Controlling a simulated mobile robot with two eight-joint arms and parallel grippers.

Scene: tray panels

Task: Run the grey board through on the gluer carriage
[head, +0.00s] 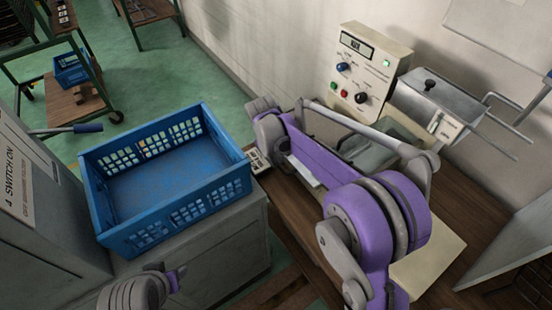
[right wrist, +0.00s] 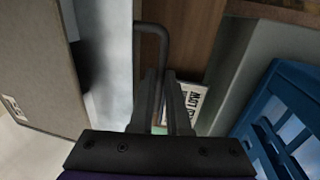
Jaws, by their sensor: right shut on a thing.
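The gluer (head: 405,85) stands against the wall, with a cream control box (head: 365,70) and a grey metal tank. Grey flat parts (head: 370,155) show under my arm; I cannot tell the board from the carriage there. My right gripper (head: 283,147) is partly hidden by its purple arm, left of the gluer. In the right wrist view its fingers (right wrist: 165,95) are shut on a dark grey bent bar handle (right wrist: 152,28). A pale metal surface (right wrist: 105,60) lies beside it. My left arm shows at the bottom left; its fingers are not visible.
A blue crate (head: 165,232) stands empty on a grey cabinet left of my right gripper; it also shows in the wrist view (right wrist: 305,80). A small printed card (head: 258,160) lies between crate and gluer. The brown bench (head: 295,205) shows beneath my arm.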

